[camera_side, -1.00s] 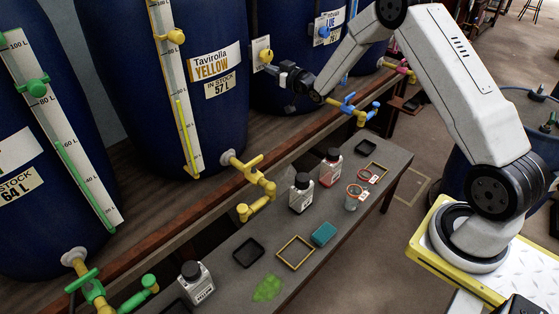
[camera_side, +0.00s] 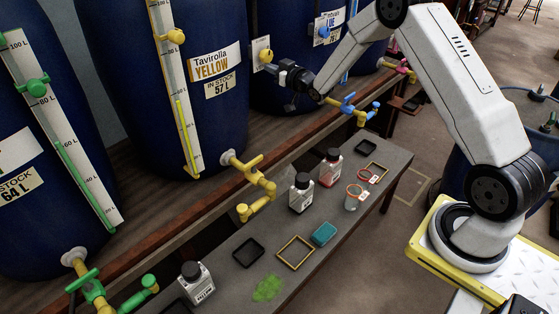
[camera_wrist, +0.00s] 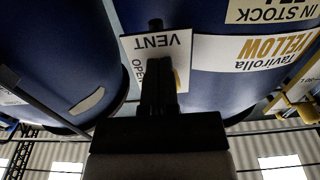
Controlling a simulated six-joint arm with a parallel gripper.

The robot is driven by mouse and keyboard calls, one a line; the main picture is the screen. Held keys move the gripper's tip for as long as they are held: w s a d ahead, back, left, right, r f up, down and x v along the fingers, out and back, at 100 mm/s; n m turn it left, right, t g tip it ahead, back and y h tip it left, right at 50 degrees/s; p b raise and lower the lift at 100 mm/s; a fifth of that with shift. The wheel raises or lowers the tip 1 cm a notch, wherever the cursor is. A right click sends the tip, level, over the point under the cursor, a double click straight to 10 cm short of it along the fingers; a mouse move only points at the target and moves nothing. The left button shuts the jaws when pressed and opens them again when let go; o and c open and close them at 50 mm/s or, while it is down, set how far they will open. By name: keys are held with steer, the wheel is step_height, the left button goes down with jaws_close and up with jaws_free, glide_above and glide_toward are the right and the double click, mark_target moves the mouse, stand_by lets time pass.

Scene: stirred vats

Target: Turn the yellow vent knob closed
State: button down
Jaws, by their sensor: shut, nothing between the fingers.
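The yellow vent knob (camera_side: 265,56) sits on a pale plate (camera_side: 260,49) between the yellow vat and the blue vat. My gripper (camera_side: 271,68) is shut and empty, with its fingertips close to the knob, just below it in the side view. I cannot tell whether they touch it. In the wrist view the plate (camera_wrist: 176,50) appears upside down, reading VENT and part of OPEN.
The yellow vat (camera_side: 130,60) stands left of the knob and the blue vat (camera_side: 270,92) right of it. A yellow tap (camera_side: 256,172) and a blue tap (camera_side: 350,105) stick out below. A bench (camera_side: 225,285) holds bottles, a cup and small trays.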

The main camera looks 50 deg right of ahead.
steer(key=shift+d+r, duration=0.15)
steer(key=shift+r, duration=0.2)
stand_by(0.6)
steer(key=shift+f, duration=0.2)
steer(key=shift+f, duration=0.3)
steer(key=shift+s, duration=0.1)
steer(key=shift+s, duration=2.9)
